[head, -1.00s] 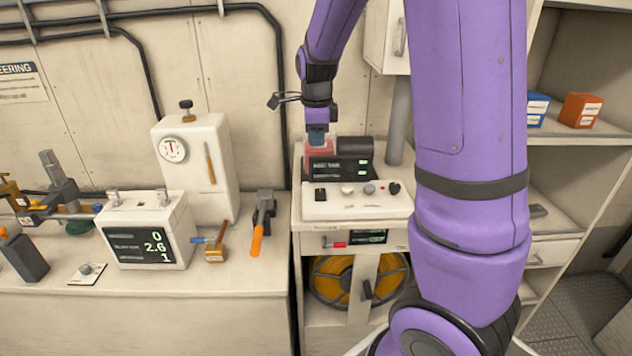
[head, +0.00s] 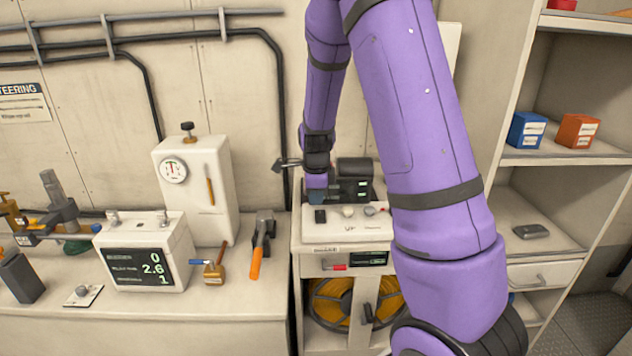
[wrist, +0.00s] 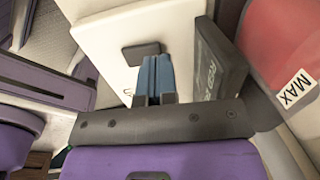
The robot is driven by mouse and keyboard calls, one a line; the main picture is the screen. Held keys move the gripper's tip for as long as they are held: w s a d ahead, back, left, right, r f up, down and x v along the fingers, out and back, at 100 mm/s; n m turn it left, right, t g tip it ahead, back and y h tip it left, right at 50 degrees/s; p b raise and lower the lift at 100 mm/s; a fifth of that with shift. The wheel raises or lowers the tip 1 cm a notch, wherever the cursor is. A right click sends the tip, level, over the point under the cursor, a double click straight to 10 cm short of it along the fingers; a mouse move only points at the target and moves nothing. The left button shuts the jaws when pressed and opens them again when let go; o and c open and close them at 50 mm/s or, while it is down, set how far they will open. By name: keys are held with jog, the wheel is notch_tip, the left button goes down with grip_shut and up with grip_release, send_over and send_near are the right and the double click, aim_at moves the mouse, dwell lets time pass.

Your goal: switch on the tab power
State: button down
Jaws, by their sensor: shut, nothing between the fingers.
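The white control panel (head: 345,229) sits on the cabinet right of the bench, with a black rocker switch (head: 320,216) at its left end and knobs beside it. I cannot read a label on the switch. A dark display box (head: 357,190) stands behind it. My gripper (head: 317,199) is low over the panel's left part, just behind the switch. In the wrist view my shut, empty blue fingers (wrist: 154,62) reach toward a dark switch (wrist: 141,52) on the white panel, very close; contact cannot be told. The display box (wrist: 217,65) is right of the fingers.
A red cylinder marked MAX (wrist: 290,60) is close on the right in the wrist view. On the bench stand a white gauge unit (head: 195,190), a readout box (head: 145,255) and an orange-handled tool (head: 258,250). Shelves (head: 550,157) are at right.

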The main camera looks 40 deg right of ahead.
aim_at(316, 210)
jog(key=shift+w+d+f, duration=0.1)
jog(key=shift+w+f, duration=0.05)
jog(key=shift+f, duration=1.15)
jog(key=shift+w+f+g, duration=0.1)
jog(key=shift+f+g, duration=0.15)
jog(key=shift+g, duration=0.05)
jog(key=shift+s+a+r, duration=0.35)
jog(key=shift+s+r, duration=0.05)
jog(key=shift+s, duration=0.2)
jog(key=shift+r, duration=0.1)
